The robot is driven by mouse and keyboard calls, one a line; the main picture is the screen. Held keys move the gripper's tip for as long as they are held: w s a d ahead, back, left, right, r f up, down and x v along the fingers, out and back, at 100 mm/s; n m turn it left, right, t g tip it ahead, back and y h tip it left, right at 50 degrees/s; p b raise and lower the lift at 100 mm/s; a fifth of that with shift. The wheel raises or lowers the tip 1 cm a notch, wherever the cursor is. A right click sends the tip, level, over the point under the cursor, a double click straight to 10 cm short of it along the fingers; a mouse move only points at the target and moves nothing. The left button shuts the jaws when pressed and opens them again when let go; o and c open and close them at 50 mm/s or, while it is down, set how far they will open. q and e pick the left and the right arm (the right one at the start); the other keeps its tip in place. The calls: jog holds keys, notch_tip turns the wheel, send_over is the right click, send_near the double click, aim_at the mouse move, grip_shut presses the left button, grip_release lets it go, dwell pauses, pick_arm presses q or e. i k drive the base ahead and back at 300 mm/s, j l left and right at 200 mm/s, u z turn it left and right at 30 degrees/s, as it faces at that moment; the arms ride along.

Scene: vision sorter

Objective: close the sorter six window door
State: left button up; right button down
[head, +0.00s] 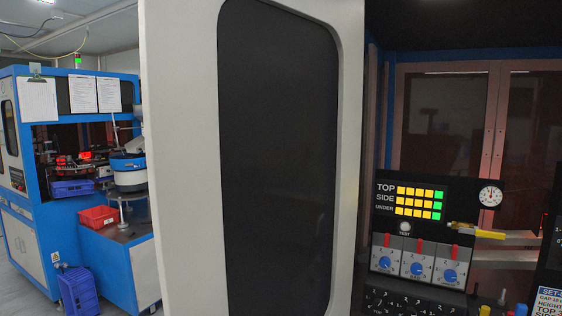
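A large pale door (180,150) with a dark window panel (278,150) fills the middle of the head view. It stands open, swung out in front of the machine, with the machine's dark interior showing to its right. Its lower edge is cut off by the picture, and no handle can be made out. Neither of my grippers shows in this view, so I cannot see where they are relative to the door.
At right, inside the machine, is a control panel (385,215) with yellow and green buttons, blue knobs and a dial gauge (490,196). At left stands another blue machine (35,225) with a red bin (98,217) and a blue bin (72,188). A blue case (80,292) sits on the floor.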

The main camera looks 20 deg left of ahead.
aim_at(252, 110)
jog(key=j+z, duration=0.25)
jog(key=j, duration=0.2)
jog(key=k+j+z, duration=0.2)
jog(key=j, duration=0.2)
jog(key=k+j+z, duration=0.1)
jog(key=j+z, duration=0.15)
jog(key=j, duration=0.2)
jog(key=i+j+z, duration=0.15)
jog(key=j, duration=0.25)
jog(key=i+j+z, duration=0.15)
jog(key=j, duration=0.25)
jog(key=j+z, duration=0.15)
jog(key=j, duration=0.3)
jog(key=j+z, duration=0.15)
jog(key=z, duration=0.4)
jog(key=k+j+z, duration=0.2)
jog(key=z, duration=0.25)
jog(key=k+j+z, duration=0.1)
jog(key=k+z, duration=0.15)
jog(key=z, duration=0.15)
jog(key=k+j+u, duration=0.1)
jog(key=u, duration=0.25)
jog(key=k+j+u, duration=0.15)
jog(key=u, duration=0.2)
jog(key=k+j+u, duration=0.15)
jog(key=u, duration=0.2)
